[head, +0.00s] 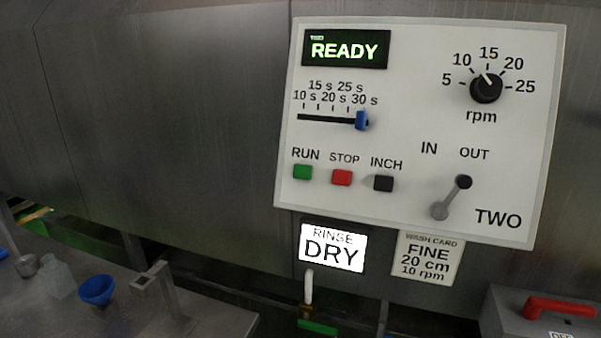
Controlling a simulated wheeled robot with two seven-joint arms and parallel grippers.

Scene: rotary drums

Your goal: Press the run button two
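The white control panel (410,118) marked TWO fills the right half of the head view. Its green RUN button (302,172) is at the lower left, beside the red STOP button (342,178) and the black INCH button (383,183). The display (346,49) reads READY in green. The blue slider (362,120) stands at the 30 s end. The rpm knob (486,88) points between 10 and 15, close to 15. The lever (452,197) has its black knob up under OUT. Neither of my grippers is in view.
Below the panel are a lit sign (332,247) reading DRY and a wash card (428,258) reading FINE, 20 cm, 10 rpm. A blue funnel-like cup (96,290) stands on the bench at lower left. A grey box with a red handle (560,307) is at lower right.

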